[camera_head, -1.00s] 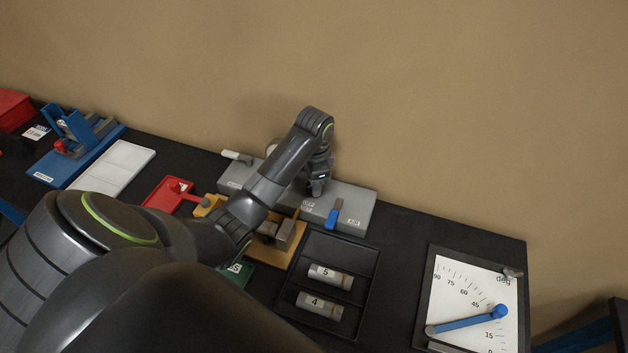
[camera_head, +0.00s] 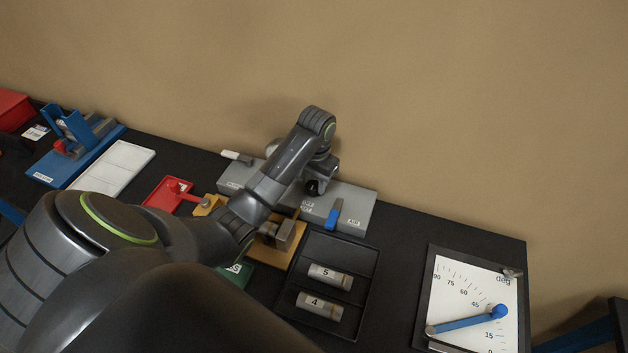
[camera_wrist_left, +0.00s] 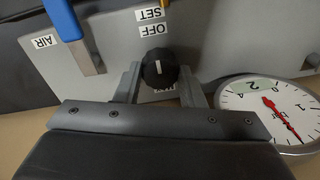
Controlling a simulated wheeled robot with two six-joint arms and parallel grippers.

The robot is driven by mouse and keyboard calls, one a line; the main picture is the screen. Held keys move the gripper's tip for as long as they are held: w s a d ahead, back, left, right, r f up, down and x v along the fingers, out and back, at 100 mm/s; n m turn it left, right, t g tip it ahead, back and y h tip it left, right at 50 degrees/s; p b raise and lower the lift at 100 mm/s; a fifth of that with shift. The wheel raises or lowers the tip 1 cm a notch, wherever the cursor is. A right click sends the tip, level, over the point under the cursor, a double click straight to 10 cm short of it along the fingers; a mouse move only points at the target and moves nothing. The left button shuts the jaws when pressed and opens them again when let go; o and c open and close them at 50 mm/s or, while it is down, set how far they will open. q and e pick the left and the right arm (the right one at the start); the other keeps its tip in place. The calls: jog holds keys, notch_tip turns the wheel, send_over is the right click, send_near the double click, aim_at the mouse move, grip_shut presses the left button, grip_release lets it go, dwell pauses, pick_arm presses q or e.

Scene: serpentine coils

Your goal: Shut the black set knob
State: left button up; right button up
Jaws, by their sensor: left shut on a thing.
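The black set knob (camera_wrist_left: 159,64) is round, with a white pointer line, on the grey panel (camera_head: 359,208). In the left wrist view the line points up towards the OFF label (camera_wrist_left: 153,29), with the SET label (camera_wrist_left: 150,13) beyond it. My left gripper (camera_wrist_left: 160,84) has one finger on each side of the knob and is shut on it. A label just below the knob is partly hidden by the gripper. In the head view my left gripper (camera_head: 314,188) is over the panel, and the knob cannot be made out there. My right gripper is not in view.
A blue lever (camera_head: 333,216) marked AIR stands on the panel, right of the gripper. A round gauge (camera_wrist_left: 240,101) with a red needle is close by the gripper. A black tray (camera_head: 369,285) with two grey cylinders and a dial board (camera_head: 480,283) lie nearer right.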

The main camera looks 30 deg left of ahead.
pick_arm(q)
jog(key=shift+s+f, duration=0.15)
jog(key=o, duration=1)
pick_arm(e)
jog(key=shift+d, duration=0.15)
